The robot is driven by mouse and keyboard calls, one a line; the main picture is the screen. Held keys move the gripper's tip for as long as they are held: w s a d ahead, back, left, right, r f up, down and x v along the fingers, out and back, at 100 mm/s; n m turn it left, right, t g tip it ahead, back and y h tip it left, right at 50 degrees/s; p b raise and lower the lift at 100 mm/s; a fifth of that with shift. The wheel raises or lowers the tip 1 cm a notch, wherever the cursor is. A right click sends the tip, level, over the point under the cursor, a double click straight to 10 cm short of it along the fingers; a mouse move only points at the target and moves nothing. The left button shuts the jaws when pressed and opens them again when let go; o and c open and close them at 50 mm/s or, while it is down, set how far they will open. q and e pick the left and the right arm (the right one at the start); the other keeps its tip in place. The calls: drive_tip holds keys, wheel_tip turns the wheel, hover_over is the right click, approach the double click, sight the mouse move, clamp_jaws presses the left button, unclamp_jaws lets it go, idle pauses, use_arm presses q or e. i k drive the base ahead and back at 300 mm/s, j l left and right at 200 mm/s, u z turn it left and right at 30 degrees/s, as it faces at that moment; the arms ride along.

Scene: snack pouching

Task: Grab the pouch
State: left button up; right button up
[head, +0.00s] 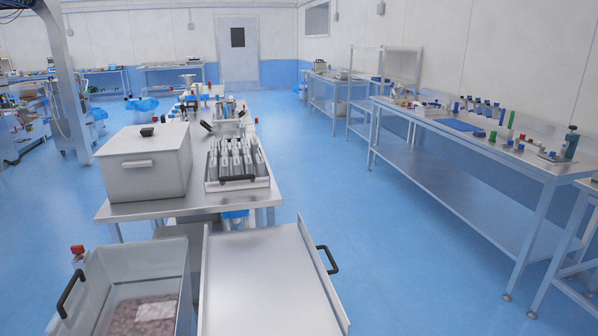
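Neither of my grippers is in view. Several grey-and-white upright items (236,158), which look like pouches, stand in rows in a tray (238,184) with a black handle. The tray is on the metal table (140,209), to the right of a white lidded box (146,163). A pale flat patch (156,310) lies on pinkish-brown contents in the grey bin (148,263) at the bottom left. I cannot tell whether that patch is a pouch.
An empty metal tray surface (262,280) with a black side handle is close in front. A long workbench (470,140) with bottles and small parts runs along the right. Blue floor (400,270) is clear between. A grey post (66,80) stands at the left.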

sight(242, 131)
drive_tip(key=i+l+z, duration=0.15)
drive_tip(key=l+z, duration=0.3)
drive_tip(key=i+l+z, duration=0.2)
drive_tip(key=z, duration=0.3)
drive_tip(key=i+l+z, duration=0.25)
drive_tip(key=z, duration=0.2)
drive_tip(key=i+l+z, duration=0.35)
drive_tip(key=i, duration=0.25)
drive_tip(key=i+u, duration=0.45)
drive_tip(key=i+j+u, duration=0.1)
drive_tip(key=i+u, duration=0.55)
drive_tip(key=u, duration=0.15)
drive_tip(key=i+l+u, duration=0.1)
drive_tip(key=i+u, duration=0.3)
drive_tip(key=i+j+u, duration=0.1)
drive_tip(key=i+u, duration=0.15)
drive_tip(key=i, duration=0.3)
drive_tip(key=i+u, duration=0.2)
drive_tip(key=i, duration=0.35)
drive_tip(key=i+l+u, duration=0.25)
drive_tip(key=i, duration=0.25)
drive_tip(key=i+l+u, duration=0.2)
drive_tip(key=i, duration=0.35)
drive_tip(key=i+l+u, duration=0.25)
drive_tip(key=i, duration=0.3)
